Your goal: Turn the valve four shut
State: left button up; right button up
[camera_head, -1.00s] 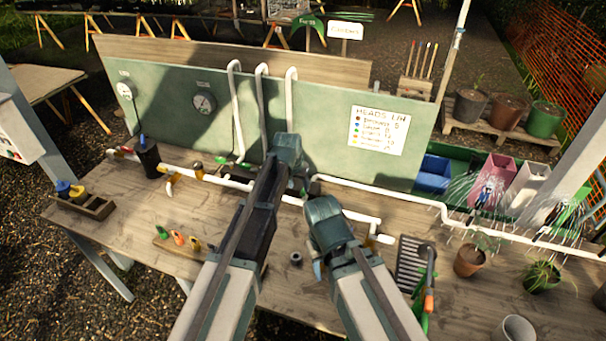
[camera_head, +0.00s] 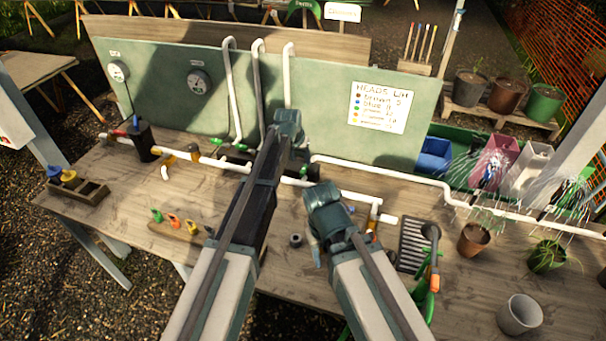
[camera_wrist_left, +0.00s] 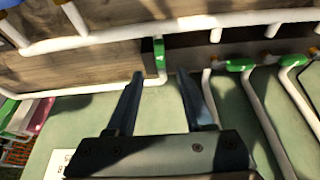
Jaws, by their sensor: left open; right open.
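A white pipe (camera_head: 390,176) runs along the bench in front of a green panel, with coloured valve handles on it. Green handles show at the panel's foot in the head view, one (camera_head: 240,147) left of my left arm. My left gripper (camera_wrist_left: 160,74) is open and empty. In the left wrist view a green valve handle (camera_wrist_left: 160,53) stands upright just beyond and between its fingertips, apart from them. More green handles (camera_wrist_left: 240,65) are to the right there. I cannot tell which valve is number four. My right gripper (camera_head: 318,245) is open, low over the bench; its fingers are mostly hidden.
Loose green, orange and yellow handles (camera_head: 175,222) lie on a strip at the front. A dark cup (camera_head: 142,142) and a wooden tray (camera_head: 88,195) are at left. A black rack (camera_head: 414,245), potted plants and a grey pot (camera_head: 519,314) are at right. Water sprays there.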

aim_at(303, 169)
pick_arm(q)
jog(key=b+x, duration=0.6)
jog(key=x, duration=0.2)
grip_shut()
jog(key=shift+s, duration=0.1)
dwell(1.2)
